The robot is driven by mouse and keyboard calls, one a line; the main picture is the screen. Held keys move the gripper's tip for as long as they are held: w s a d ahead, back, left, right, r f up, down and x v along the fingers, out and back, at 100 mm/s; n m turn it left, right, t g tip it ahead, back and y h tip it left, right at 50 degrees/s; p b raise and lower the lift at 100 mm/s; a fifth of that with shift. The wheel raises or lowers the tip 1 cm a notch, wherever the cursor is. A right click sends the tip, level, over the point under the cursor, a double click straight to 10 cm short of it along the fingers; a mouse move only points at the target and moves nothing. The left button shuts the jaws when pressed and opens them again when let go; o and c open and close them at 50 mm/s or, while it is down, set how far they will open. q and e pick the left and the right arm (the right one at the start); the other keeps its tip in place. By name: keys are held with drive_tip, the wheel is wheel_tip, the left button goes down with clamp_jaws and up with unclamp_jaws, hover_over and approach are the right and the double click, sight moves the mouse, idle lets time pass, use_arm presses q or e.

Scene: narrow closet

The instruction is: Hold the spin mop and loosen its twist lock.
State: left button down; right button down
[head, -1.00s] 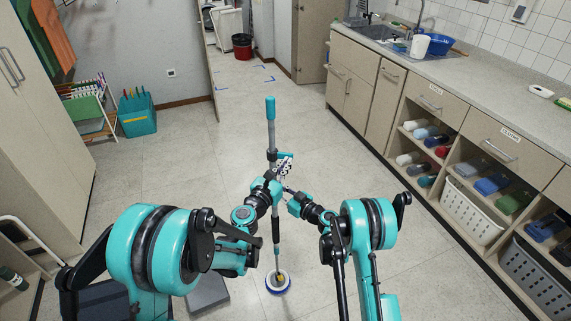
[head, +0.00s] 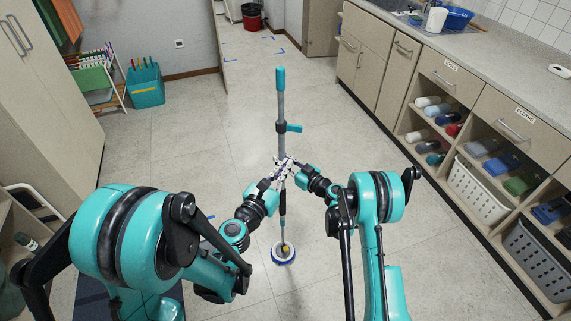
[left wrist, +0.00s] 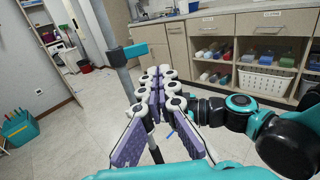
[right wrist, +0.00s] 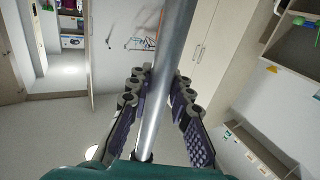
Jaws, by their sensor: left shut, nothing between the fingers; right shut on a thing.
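The spin mop (head: 282,105) stands upright on the floor, with a teal top grip, grey pole and round white-and-blue head (head: 284,254). Its twist lock (head: 281,128) is a dark collar with a teal lever pointing right; the lever also shows in the left wrist view (left wrist: 135,50). My right gripper (right wrist: 158,80) is shut on the pole below the lock; the pole runs between its purple-padded fingers. My left gripper (left wrist: 158,74) is shut and empty, below the lock and close to the pole. In the head view both grippers overlap, so contact between them is unclear.
A counter with drawers, bottle shelves and baskets (head: 480,192) lines the right side. A tall cabinet (head: 45,110) stands left. A teal bin (head: 146,88) and drying rack (head: 98,82) are at the back left. The floor around the mop is clear.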

sight(295, 130)
use_arm(q)
drive_tip(key=c, duration=1.3)
unclamp_jaws()
drive_tip(key=shift+w, duration=0.15)
drive_tip(key=shift+c, duration=0.2)
drive_tip(key=w+m, duration=0.1)
drive_tip(key=m, duration=0.3)
drive_tip(key=w+a+m, duration=0.1)
drive_tip(key=w+m, duration=0.1)
drive_tip(key=m, duration=0.2)
drive_tip(key=w+a+m+h, duration=0.1)
drive_tip(key=w+m, duration=0.1)
drive_tip(key=m, duration=0.3)
drive_tip(key=shift+w+g, duration=0.1)
drive_tip(key=shift+g, duration=0.3)
drive_tip(key=w+d+m, duration=0.2)
drive_tip(key=w, duration=0.2)
drive_tip(key=w+d+m, duration=0.2)
drive_tip(key=w, duration=0.1)
drive_tip(key=w+d+m+h, duration=0.1)
drive_tip(key=w+d+m, duration=0.1)
drive_tip(key=w, duration=0.2)
drive_tip(key=shift+w+m+g, duration=0.3)
drive_tip(key=shift+c, duration=0.3)
clamp_jaws()
